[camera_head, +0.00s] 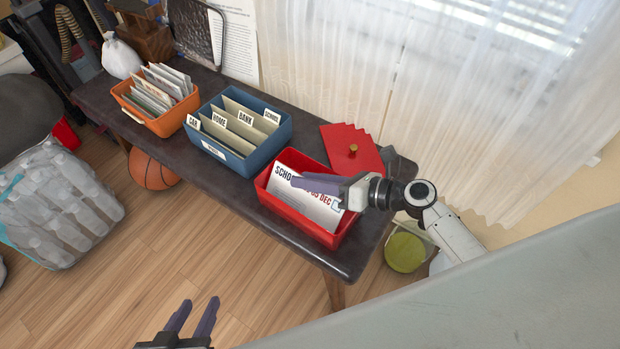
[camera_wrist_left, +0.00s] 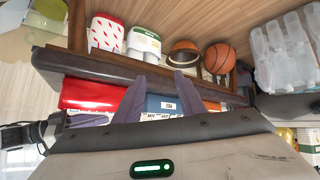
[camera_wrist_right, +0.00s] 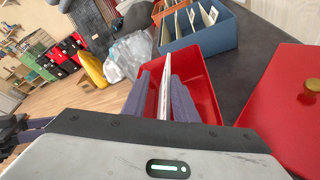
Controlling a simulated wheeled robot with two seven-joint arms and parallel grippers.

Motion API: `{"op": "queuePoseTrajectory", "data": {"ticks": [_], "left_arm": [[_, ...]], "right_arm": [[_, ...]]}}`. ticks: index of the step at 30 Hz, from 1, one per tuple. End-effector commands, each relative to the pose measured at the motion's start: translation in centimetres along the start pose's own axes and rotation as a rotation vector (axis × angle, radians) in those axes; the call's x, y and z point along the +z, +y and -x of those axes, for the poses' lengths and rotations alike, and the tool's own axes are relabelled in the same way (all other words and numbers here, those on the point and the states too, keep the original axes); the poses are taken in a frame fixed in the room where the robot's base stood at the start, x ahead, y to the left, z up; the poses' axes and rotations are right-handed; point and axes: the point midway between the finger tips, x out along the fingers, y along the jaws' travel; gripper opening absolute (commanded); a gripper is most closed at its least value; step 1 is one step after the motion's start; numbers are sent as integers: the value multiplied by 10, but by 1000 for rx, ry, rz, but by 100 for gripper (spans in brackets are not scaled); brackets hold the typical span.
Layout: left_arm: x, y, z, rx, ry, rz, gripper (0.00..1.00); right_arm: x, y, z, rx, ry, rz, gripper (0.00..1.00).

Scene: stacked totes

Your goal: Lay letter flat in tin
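The letter (camera_head: 319,208) is a white sheet printed "SCHOOL" and "05 DEC". It is tilted within the open red tin (camera_head: 330,241). My right gripper (camera_head: 300,183) is at the letter, with one finger across its printed face in the head view. In the right wrist view the letter (camera_wrist_right: 166,72) shows nearly edge-on between the two fingers, above the red tin (camera_wrist_right: 205,78). A narrow gap separates the fingers, and I cannot tell whether both touch the letter. My left gripper (camera_head: 196,303) is open and empty, low in front of the table.
A red lid (camera_head: 350,140) with a brass knob lies beside the tin. A blue box (camera_head: 264,155) with labelled dividers and an orange box (camera_head: 170,124) of papers stand further left on the dark table (camera_head: 230,180). A basketball (camera_head: 150,172) is underneath.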

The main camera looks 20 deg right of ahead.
Motion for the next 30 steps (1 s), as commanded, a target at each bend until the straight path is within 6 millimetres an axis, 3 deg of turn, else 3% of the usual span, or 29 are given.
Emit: {"op": "queuePoseTrajectory", "data": {"ticks": [1,4,8,21,30], "left_arm": [[2,0,-2,0,0,0,36],[2,0,-1,0,-1,0,36],[-1,0,1,0,-2,-2,36],[-5,-1,6,-7,-24,-22,36],[-7,-3,4,-10,-23,-28,36]], "right_arm": [[-19,-4,-1,-6,27,-27,26],[-19,-4,0,-6,27,-27,26],[-17,-4,10,-7,25,-27,26],[-3,1,91,-3,6,-3,26],[0,3,105,0,-1,4,26]]}}
